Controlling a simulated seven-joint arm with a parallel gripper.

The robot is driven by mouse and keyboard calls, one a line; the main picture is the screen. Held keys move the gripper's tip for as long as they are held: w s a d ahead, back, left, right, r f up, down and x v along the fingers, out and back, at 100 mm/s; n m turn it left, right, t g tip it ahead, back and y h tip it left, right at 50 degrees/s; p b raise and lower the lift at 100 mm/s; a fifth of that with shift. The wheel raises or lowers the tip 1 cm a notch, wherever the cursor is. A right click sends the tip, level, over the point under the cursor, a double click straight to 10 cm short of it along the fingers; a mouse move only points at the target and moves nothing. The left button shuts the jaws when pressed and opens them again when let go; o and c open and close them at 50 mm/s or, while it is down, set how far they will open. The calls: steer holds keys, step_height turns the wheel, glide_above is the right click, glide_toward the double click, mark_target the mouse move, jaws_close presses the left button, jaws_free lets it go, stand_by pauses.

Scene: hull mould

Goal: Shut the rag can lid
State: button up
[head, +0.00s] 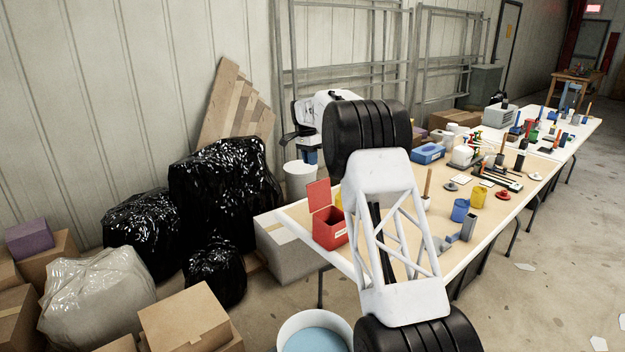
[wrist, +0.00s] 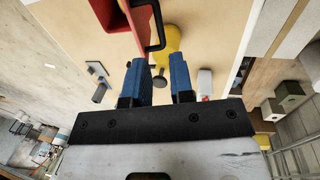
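The red rag can (head: 331,234) stands at the near left corner of the long table. Its red lid (head: 320,195) is open, standing raised at the can's left side. In the wrist view part of the red can (wrist: 106,14) shows at the top edge, cut off, with a black loop handle (wrist: 158,28) beside it. My gripper (head: 309,157) is above and behind the can, with blue fingers pointing down. In the wrist view my gripper (wrist: 158,78) has its two fingers apart with nothing held between them. It is not touching the can.
A yellow container (wrist: 169,44) stands close to the can. Blue cup (head: 460,210), yellow cup (head: 478,197) and several tools crowd the table (head: 290,211).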

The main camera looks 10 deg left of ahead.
mark_target(317, 194)
steer(key=shift+s+d+f, duration=0.15)
steer(key=shift+f, duration=1.15)
steer(key=shift+s+d+f, duration=0.2)
steer(key=shift+f, duration=1.05)
steer(key=shift+s+d+f, duration=0.15)
steer(key=shift+f, duration=1.15)
jaws_close()
